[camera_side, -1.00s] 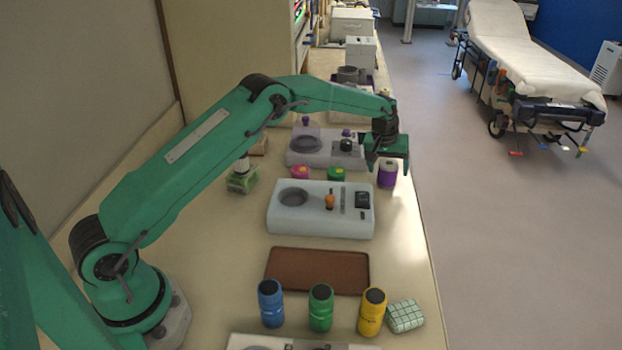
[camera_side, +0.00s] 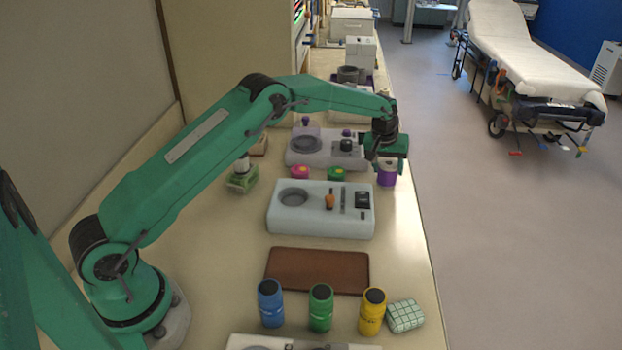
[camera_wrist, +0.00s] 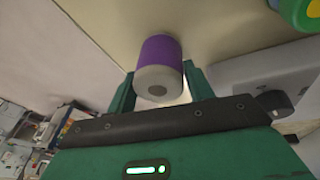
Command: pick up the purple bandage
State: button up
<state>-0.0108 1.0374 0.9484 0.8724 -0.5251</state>
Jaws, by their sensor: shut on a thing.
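The purple bandage (camera_side: 387,178) is a small upright roll with a purple band and a pale end, near the right edge of the counter in the side view. In the wrist view the bandage (camera_wrist: 160,62) sits between my two green fingers, its pale end facing the camera. My gripper (camera_side: 386,164) points down over it and is shut on it, one finger at each side. The gripper (camera_wrist: 160,88) hides the bandage's upper part in the side view. The bandage appears to rest on the counter.
A pale device (camera_side: 280,225) stands in front, and a grey device (camera_side: 325,160) behind. Pink (camera_side: 300,172) and green (camera_side: 337,174) rolls lie to the left. The brown tray (camera_side: 318,270) and several bottles are nearer. The counter's edge is close on the right.

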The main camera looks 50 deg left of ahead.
aim_at(390, 162)
jog(key=shift+r, duration=0.15)
jog(key=shift+r, duration=2.05)
jog(key=s+d+r, duration=0.6)
jog(key=d, duration=0.4)
jog(key=shift+r+h, duration=0.3)
jog(key=shift+d, duration=0.1)
